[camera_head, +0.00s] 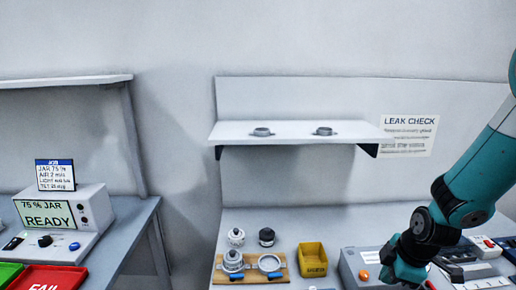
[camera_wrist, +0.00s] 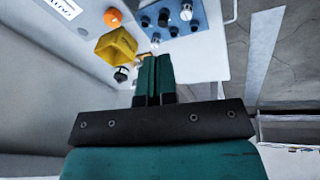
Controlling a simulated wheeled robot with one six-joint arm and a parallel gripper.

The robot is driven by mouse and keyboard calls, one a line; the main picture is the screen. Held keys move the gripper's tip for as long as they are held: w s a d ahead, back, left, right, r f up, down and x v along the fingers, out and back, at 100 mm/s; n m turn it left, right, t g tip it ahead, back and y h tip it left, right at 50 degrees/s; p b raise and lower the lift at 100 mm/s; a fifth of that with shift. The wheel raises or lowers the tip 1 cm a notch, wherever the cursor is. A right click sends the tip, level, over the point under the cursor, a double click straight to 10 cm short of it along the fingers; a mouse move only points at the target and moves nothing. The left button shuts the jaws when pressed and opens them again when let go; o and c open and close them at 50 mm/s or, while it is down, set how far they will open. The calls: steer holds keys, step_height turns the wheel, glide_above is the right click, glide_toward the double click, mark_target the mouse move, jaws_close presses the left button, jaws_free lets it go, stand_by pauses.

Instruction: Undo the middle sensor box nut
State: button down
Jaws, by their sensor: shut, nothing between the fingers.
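My gripper (camera_wrist: 152,62) is shut and empty in the wrist view, its two teal fingers together. Past the fingertips is a blue surface (camera_wrist: 178,27) with several small dark and blue round fittings and a white-topped one (camera_wrist: 186,12). I cannot tell which of them is the middle sensor box nut, and the fingers look apart from them. In the head view a grey box (camera_head: 349,268) with an orange button (camera_head: 371,257) stands at lower right, partly hidden by my arm. My fingertips cannot be made out there.
A yellow bin (camera_head: 313,259) stands left of the grey box; it also shows in the wrist view (camera_wrist: 116,45). A shelf (camera_head: 290,132) hangs above.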

steer(key=d+f+n+b, duration=0.1)
steer(key=d+f, duration=0.1)
steer(key=f, duration=0.3)
steer(key=d+f+n+h+b, duration=0.1)
steer(key=d+f+b, duration=0.1)
steer(key=f, duration=0.3)
steer(key=d+f+n+b, duration=0.1)
steer(key=d+f, duration=0.2)
steer(key=f, duration=0.2)
steer(key=shift+w+d+f+n+h+b, duration=0.1)
steer(key=shift+w+d+n+h+b, duration=0.05)
steer(key=shift+n+h+b, duration=0.2)
steer(key=shift+w+d, duration=0.1)
steer(key=shift+w, duration=0.05)
steer(key=shift+d, duration=0.35)
steer(key=shift+d+b, duration=0.35)
steer(key=shift+d, duration=0.35)
steer(key=shift+w+d, duration=0.1)
steer(key=shift+d, duration=0.1)
stand_by(0.3)
